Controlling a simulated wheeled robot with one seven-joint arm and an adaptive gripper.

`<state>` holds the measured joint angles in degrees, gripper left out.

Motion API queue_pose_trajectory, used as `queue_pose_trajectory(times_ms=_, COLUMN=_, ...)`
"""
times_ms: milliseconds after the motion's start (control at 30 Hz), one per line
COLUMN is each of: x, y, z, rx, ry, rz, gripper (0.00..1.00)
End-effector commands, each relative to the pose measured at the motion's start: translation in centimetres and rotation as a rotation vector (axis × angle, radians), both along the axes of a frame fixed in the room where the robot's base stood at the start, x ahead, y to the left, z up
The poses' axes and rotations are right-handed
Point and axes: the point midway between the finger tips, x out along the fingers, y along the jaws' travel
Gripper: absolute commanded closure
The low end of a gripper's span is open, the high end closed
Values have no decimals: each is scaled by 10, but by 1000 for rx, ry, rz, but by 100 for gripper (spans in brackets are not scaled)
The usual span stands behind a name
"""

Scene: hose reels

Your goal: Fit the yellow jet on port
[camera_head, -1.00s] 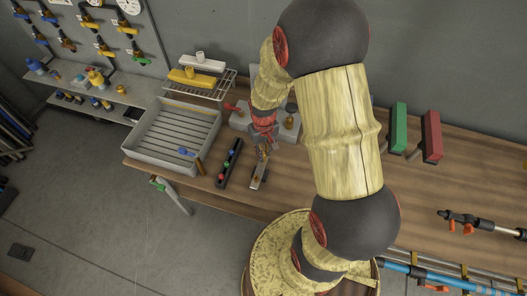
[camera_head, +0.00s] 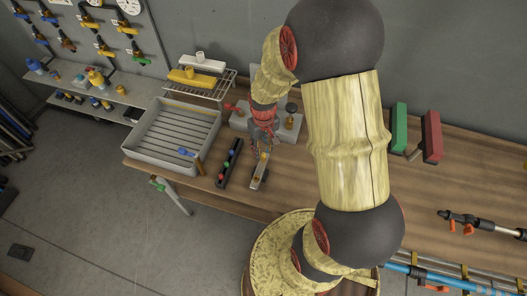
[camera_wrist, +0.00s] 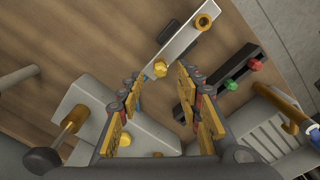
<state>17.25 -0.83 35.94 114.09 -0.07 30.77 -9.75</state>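The yellow jet (camera_wrist: 160,69) is a small yellow piece at one end of a pale metal bar (camera_wrist: 182,41). The bar's other end carries a brass ring-like port (camera_wrist: 203,21). In the head view the bar (camera_head: 257,176) lies on the bench, with the yellow jet (camera_head: 264,156) at its far end. I cannot tell how firmly the jet is seated. My gripper (camera_wrist: 158,88) is open and empty, with its fingers apart on either side of the view of the jet. In the head view my gripper (camera_head: 263,139) is just beyond the bar's far end.
A black rack (camera_head: 229,163) with blue, red and green jets stands left of the bar. A grey ribbed tray (camera_head: 149,148) is farther left. A grey block with a brass-stemmed knob (camera_wrist: 72,122) is close to my gripper. Bench right of the bar is partly hidden by my arm.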

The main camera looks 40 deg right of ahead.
Motion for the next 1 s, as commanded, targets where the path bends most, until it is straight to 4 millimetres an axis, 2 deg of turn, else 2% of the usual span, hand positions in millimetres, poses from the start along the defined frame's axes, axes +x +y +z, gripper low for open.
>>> queue_pose_trajectory(times_ms=33, x=1, y=0, z=12, rx=-2, ry=-5, rz=0, gripper=65)
queue_pose_trajectory(times_ms=200, x=1, y=0, z=47, rx=-2, ry=-4, rz=0, gripper=65)
queue_pose_trajectory(times_ms=400, x=1, y=0, z=78, rx=0, ry=-2, rz=0, gripper=65)
queue_pose_trajectory(times_ms=600, x=0, y=0, z=90, rx=0, ry=0, rz=0, gripper=65)
queue_pose_trajectory(times_ms=1000, x=0, y=0, z=91, rx=0, ry=1, rz=0, gripper=65)
